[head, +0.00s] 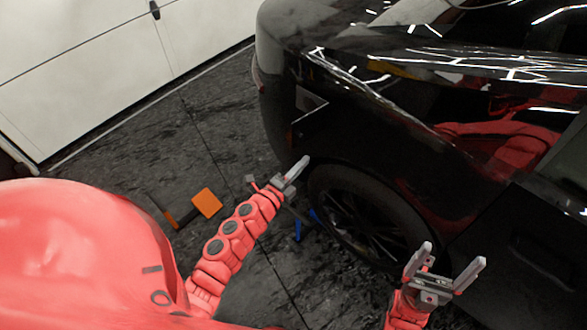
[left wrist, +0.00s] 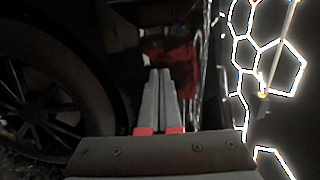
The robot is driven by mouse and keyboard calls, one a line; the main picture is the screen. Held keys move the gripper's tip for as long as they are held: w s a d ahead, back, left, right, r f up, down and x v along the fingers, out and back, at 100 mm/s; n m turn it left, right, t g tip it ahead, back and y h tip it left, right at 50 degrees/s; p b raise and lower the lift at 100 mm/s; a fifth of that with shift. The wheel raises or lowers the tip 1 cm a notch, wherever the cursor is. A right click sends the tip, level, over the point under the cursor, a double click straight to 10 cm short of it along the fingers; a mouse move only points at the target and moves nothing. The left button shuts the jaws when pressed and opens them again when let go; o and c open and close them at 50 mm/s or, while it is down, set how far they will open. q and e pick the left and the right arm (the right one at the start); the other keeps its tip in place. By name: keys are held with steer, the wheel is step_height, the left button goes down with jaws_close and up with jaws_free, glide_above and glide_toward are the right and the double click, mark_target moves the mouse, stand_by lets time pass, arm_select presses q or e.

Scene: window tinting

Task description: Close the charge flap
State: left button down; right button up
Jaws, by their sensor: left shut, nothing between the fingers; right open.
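The black car (head: 400,110) fills the right of the head view. A small greyish panel with a bright lower edge (head: 309,102) shows on its body near the corner. It may be the charge flap, but I cannot tell for sure, nor how far open it stands. My left gripper (head: 298,166) is shut and empty, beside the car body above the wheel and below that panel. Its closed fingers (left wrist: 160,98) point at dark, glossy bodywork in the left wrist view. My right gripper (head: 452,258) is open and empty, in front of the car's side, right of the wheel.
The car's wheel (head: 365,215) also shows in the left wrist view (left wrist: 40,100). An orange and dark object (head: 206,202) lies on the dark floor. Something blue (head: 298,229) is partly hidden near the wheel. A white paneled wall (head: 90,60) stands at the upper left.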

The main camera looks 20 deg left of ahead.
arm_select(q)
steer(key=w, duration=0.1)
steer(key=w+a+p, duration=0.1)
steer(key=w, duration=0.1)
steer(key=w+a, duration=0.1)
steer(key=w, duration=0.1)
steer(key=shift+a+p, duration=0.2)
steer(key=shift+p, duration=0.2)
